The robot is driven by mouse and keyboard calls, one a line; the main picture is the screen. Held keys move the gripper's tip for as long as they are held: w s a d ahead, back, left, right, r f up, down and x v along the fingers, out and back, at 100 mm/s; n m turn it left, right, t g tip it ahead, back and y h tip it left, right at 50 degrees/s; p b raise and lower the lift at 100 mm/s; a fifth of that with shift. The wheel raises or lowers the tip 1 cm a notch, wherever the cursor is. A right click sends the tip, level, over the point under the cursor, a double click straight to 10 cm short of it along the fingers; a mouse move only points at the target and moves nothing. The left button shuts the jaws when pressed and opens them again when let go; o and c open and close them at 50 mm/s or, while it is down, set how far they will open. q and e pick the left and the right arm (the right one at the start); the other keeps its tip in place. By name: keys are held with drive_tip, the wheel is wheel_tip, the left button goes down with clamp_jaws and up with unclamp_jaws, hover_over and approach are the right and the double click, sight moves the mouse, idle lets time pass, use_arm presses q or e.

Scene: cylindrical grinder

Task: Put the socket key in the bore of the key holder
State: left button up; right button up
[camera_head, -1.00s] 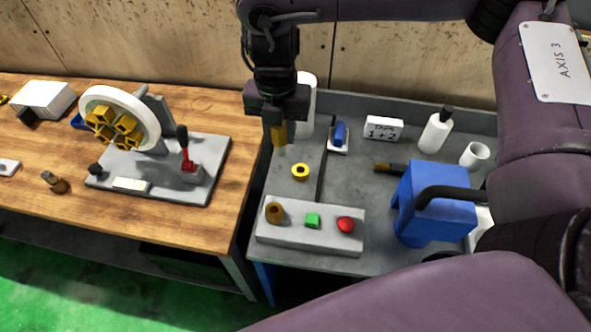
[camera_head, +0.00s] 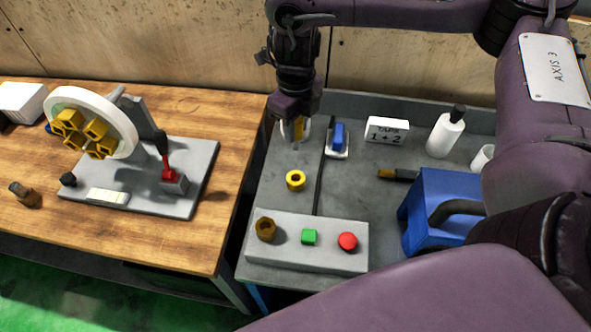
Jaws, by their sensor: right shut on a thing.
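My right gripper (camera_head: 294,118) points down over the back left of the grey bench. It is shut on the socket key (camera_head: 299,129), a gold piece whose lower end is hard to make out. A yellow ring with a dark hole (camera_head: 295,180), which looks like the key holder with its bore, sits on the grey bench. It lies in front of and below the held key, and the two are apart in the picture. My left gripper is not in view.
A blue machine part (camera_head: 440,205) is at right. A white bottle (camera_head: 445,132) and a small sign (camera_head: 387,130) stand behind. A wheel fixture (camera_head: 95,125) is on the wooden table.

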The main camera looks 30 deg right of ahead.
wheel_tip(320, 180, down, 14)
drive_tip(key=shift+d+f+b, duration=0.1)
drive_tip(key=shift+f+b, duration=0.15)
drive_tip(key=shift+b, duration=0.35)
drive_tip(key=shift+w+f, duration=0.1)
drive_tip(key=shift+f, duration=0.15)
drive_tip(key=o, duration=1)
drive_tip(key=shift+o, duration=0.2)
drive_tip(key=shift+r, duration=0.1)
